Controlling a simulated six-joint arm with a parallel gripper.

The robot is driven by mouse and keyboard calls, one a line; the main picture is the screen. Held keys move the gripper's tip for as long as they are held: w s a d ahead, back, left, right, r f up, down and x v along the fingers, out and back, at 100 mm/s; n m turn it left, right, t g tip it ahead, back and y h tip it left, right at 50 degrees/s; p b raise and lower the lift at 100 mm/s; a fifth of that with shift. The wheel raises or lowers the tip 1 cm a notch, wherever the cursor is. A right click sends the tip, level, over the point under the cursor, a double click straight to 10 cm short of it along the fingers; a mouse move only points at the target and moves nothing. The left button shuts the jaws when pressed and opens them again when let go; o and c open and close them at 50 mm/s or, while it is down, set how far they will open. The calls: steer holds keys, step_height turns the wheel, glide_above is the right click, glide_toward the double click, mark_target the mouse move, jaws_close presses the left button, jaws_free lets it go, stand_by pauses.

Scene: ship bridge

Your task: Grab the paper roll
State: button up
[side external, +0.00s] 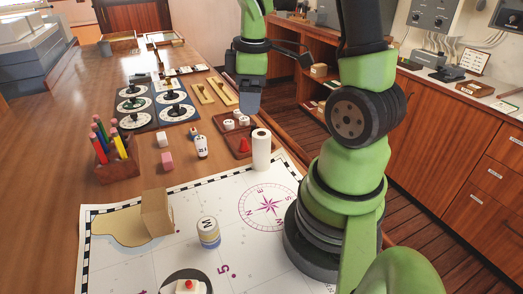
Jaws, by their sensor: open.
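The paper roll (261,149) is a white upright cylinder near the back right edge of the white chart (180,200). It stands close to the right front corner of a brown tray. My gripper (247,108) points down, behind the roll and a little to its left in the picture, at or above the tray's far side. It is open and apart from the roll. The gap between its fingers is hard to make out from this side.
A white labelled cylinder (201,147), a pencil holder (118,166), a cardboard-coloured box (156,213) and an "M" cylinder (208,232) stand nearby. Bare table lies at left.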

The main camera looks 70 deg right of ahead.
steer(key=n+g, duration=0.1)
steer(key=n, duration=0.1)
glide_above(262, 134)
steer(key=f, duration=0.4)
steer(key=shift+w+d+f, duration=0.1)
steer(key=shift+w, duration=0.15)
step_height(262, 134, down, 4)
steer(key=shift+r, duration=0.2)
steer(key=shift+s+f, duration=0.15)
steer(key=shift+f, duration=1.4)
steer(key=shift+s+f, duration=0.1)
steer(key=shift+f, duration=1.45)
steer(key=c, duration=1.1)
steer(key=shift+r, duration=0.15)
